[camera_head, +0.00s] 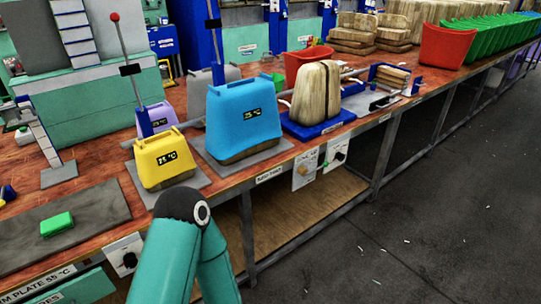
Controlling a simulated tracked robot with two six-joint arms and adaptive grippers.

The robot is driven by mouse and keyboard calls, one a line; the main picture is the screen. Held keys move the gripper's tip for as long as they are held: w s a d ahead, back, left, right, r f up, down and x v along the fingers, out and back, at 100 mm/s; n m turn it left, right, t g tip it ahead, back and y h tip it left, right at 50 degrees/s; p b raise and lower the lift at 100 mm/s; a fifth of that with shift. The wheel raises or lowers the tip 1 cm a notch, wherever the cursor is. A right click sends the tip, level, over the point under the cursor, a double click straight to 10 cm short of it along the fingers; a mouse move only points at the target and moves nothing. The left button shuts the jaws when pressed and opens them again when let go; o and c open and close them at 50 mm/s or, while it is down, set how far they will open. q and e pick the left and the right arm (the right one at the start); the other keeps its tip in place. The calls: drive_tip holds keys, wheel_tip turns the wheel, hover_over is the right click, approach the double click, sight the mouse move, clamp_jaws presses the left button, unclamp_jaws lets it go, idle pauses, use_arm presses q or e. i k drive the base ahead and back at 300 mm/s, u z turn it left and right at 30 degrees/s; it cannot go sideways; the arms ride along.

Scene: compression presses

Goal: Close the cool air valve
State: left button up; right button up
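I cannot make out which control is the cool air valve, as the small labels are unreadable. On the bench's front edge, a white panel (304,182) carries a tan knob (303,171). Beside it on the right is another white panel (329,160) with a dark knob (340,156). A third white panel (117,248) with a dark knob (129,260) is at the lower left. A teal arm link of mine rises from the bottom to a dark joint in front of the bench. Neither gripper shows in the head view.
A yellow press cover (163,160) and a larger blue one (243,117) stand on the bench. A wood-grained block (316,95) sits on a blue base. A green block (56,224) lies on a dark plate (90,212).

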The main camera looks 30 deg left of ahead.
sight(325, 164)
drive_tip(key=u, duration=0.5)
drive_tip(key=i, duration=1.05)
drive_tip(key=u, duration=0.7)
drive_tip(key=k, duration=0.7)
drive_tip(key=u, duration=0.25)
drive_tip(key=i, duration=0.75)
drive_tip(key=z, duration=0.1)
